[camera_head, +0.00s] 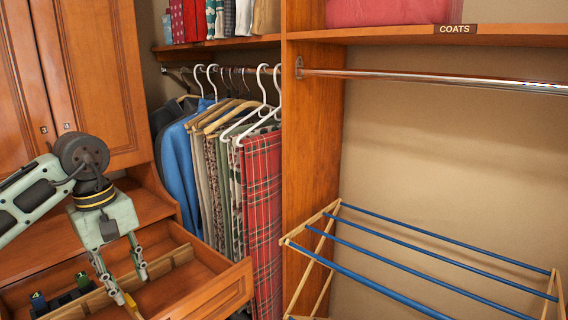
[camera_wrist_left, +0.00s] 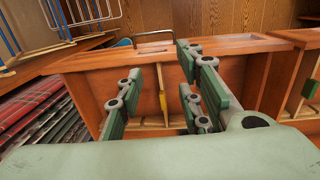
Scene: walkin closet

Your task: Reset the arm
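My left arm comes in from the left in the head view. Its gripper (camera_head: 131,286) points down over an open wooden drawer (camera_head: 206,262). The two fingers are spread apart and I see nothing held between them. In the left wrist view the fingers of the left gripper (camera_wrist_left: 162,98) also stand apart, with the drawer's inside and a wooden divider (camera_wrist_left: 159,72) behind them. I cannot tell whether the fingertips touch a divider. My right arm and gripper are not in view.
Small dark and green items (camera_head: 82,281) lie at the drawer's left. Hanging clothes (camera_head: 262,220) are close behind the drawer's right. A drying rack with blue bars (camera_head: 415,248) stands at right. Cabinet doors (camera_head: 95,70) rise behind the arm. Space above the rack is clear.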

